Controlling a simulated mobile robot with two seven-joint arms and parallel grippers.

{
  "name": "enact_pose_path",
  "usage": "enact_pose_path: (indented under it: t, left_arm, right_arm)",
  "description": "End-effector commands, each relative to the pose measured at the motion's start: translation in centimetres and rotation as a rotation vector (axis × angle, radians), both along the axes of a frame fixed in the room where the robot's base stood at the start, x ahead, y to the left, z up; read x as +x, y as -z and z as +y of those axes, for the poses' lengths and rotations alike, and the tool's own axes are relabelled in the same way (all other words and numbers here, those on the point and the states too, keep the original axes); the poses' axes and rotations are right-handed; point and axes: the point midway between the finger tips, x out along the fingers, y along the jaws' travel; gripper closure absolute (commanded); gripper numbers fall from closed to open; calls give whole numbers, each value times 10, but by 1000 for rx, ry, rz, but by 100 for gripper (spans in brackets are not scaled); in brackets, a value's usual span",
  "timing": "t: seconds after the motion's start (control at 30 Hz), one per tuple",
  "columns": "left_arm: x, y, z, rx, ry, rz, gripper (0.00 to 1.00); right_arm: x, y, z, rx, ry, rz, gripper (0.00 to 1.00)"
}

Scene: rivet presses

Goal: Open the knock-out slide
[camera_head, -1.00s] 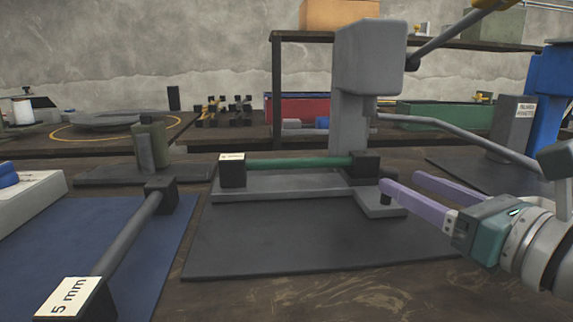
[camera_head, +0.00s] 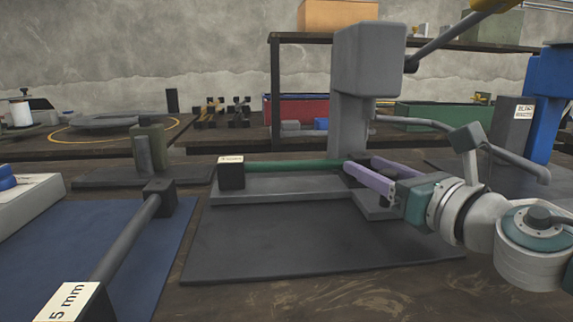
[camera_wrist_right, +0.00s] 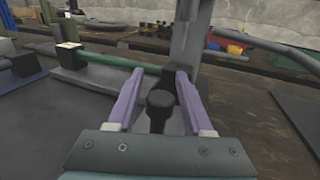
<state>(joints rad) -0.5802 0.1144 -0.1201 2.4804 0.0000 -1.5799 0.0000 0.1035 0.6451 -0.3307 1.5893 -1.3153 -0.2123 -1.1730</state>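A grey press (camera_head: 366,70) stands on a dark mat, with a green bar (camera_head: 290,166) lying across its base between two black blocks. The left block (camera_head: 231,173) has a pale label on top. A short black knob (camera_wrist_right: 160,102) stands at the right end of the base, seen in the right wrist view. My right gripper (camera_head: 358,172) is open, its two purple fingers reaching left on either side of the knob, with gaps between. In the right wrist view the fingers (camera_wrist_right: 157,90) point at the right black block, which they partly hide in the head view. My left gripper is not in view.
A dark rod (camera_head: 128,238) with a "5 mm" label lies on a blue mat (camera_head: 150,265) at the left. A grey lever (camera_head: 415,122) extends right from the press, above my right arm. The front of the dark mat (camera_head: 300,245) is clear.

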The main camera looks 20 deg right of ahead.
Motion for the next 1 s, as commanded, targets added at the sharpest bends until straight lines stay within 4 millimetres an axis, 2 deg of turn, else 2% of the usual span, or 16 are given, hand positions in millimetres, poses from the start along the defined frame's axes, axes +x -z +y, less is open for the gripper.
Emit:
enact_pose_path:
  t: [0.07, 0.43, 1.0]
  left_arm:
    - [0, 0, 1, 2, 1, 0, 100]
    - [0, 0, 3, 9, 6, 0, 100]
    - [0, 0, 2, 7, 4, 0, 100]
  right_arm:
    - [0, 0, 0, 0, 0, 0, 59]
    - [0, 0, 0, 0, 0, 0, 100]
    - [0, 0, 0, 0, 0, 0, 100]
